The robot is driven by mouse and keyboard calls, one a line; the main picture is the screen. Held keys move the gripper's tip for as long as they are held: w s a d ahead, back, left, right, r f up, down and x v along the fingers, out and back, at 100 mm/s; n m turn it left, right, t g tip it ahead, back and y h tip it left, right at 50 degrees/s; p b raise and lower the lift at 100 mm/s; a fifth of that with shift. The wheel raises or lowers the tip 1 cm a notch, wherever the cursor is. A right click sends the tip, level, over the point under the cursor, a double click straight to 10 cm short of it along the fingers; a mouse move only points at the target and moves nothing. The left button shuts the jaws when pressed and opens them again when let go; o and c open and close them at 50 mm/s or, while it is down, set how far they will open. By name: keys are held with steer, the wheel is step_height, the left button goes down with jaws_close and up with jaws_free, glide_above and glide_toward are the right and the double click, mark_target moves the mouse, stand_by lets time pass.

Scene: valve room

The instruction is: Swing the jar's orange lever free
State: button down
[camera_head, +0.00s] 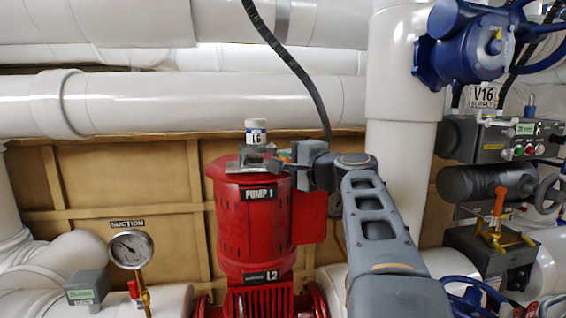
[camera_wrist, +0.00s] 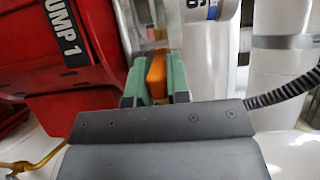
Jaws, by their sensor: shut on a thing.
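The small jar (camera_head: 256,131) with a white cap and an "L6" label stands on a grey bracket (camera_head: 252,158) atop the red pump. Part of its labelled white top shows in the wrist view (camera_wrist: 205,9). My gripper (camera_head: 288,160) reaches in from the right beside the bracket. In the wrist view, its green fingers (camera_wrist: 156,78) are shut on the orange lever (camera_wrist: 156,75), one on each side. The lever's lower end is hidden by the gripper body.
The red pump (camera_head: 252,235), marked PUMP 1, stands below the gripper. White pipes (camera_head: 220,100) run behind. A black hose (camera_head: 290,62) hangs near my wrist. Blue valve V16 (camera_head: 470,50), a button box (camera_head: 500,140) and another orange handle (camera_head: 498,205) are at right.

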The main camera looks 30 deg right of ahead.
steer(key=c, duration=1.4)
jaws_free()
steer(key=shift+o, duration=0.2)
steer(key=s+d+b, duration=0.1)
steer(key=s+b, duration=0.3)
steer(key=s, duration=0.9)
steer(key=shift+s+d, duration=0.35)
steer(key=shift+d, duration=0.05)
